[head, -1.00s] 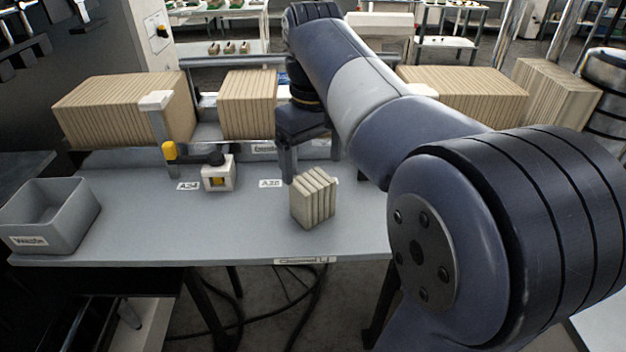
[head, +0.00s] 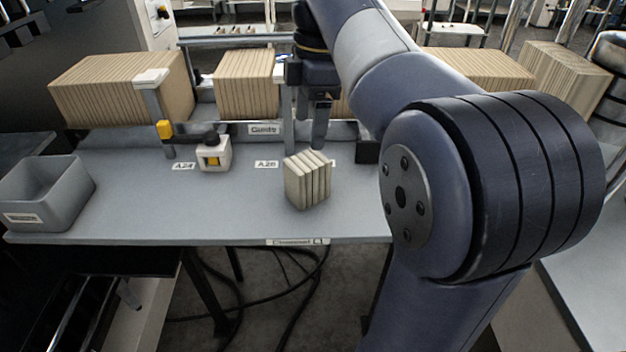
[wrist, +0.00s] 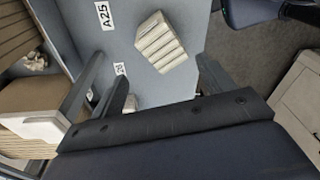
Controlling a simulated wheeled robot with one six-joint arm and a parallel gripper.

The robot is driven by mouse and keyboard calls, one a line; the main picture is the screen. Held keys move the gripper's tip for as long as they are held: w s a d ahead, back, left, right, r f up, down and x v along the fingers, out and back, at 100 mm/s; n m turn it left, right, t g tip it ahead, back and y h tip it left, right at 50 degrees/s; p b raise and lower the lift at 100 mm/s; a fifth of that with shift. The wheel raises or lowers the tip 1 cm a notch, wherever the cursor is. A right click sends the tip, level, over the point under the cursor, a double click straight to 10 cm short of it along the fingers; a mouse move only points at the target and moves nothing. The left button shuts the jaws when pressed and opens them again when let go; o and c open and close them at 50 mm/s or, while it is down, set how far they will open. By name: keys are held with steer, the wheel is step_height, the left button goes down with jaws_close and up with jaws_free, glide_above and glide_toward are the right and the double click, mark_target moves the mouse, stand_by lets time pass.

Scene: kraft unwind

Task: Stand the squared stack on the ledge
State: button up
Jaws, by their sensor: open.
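The squared stack (head: 307,180) is a small block of several pale, upright slabs. It stands on the grey worktop (head: 230,205) near its front edge, slightly turned, with nothing touching it. It also shows in the wrist view (wrist: 160,42), beyond the fingertips. My gripper (head: 304,147) is open and empty, fingers pointing down, just behind and above the stack in the head view. In the wrist view my gripper (wrist: 160,68) has its fingers spread with the stack ahead of the gap. I cannot tell for sure which surface is the ledge.
Large ribbed brown packs (head: 120,88) stand in a row behind the worktop, with a white-capped post (head: 151,100) in front. A white box with a yellow button (head: 214,155) sits left of the stack. A grey bin (head: 48,192) is at far left. The worktop between is clear.

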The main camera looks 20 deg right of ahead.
mark_target(307, 160)
steer(key=n, duration=0.3)
steer(key=shift+w+d+f+n, duration=0.1)
steer(key=shift+n, duration=0.2)
steer(key=shift+f, duration=0.15)
steer(key=f, duration=0.5)
steer(key=shift+a+b, duration=0.4)
steer(key=shift+s+a+f, duration=0.1)
steer(key=shift+s+f, duration=0.1)
steer(key=shift+f, duration=0.7)
steer(key=shift+s+a+f, duration=0.1)
steer(key=shift+s+f, duration=0.05)
steer(key=shift+f, duration=0.75)
steer(key=shift+s+a+f, duration=0.1)
steer(key=shift+s+f, duration=0.1)
steer(key=shift+f, duration=0.7)
steer(key=shift+c, duration=0.4)
steer(key=c, duration=1.1)
steer(key=shift+r, duration=0.15)
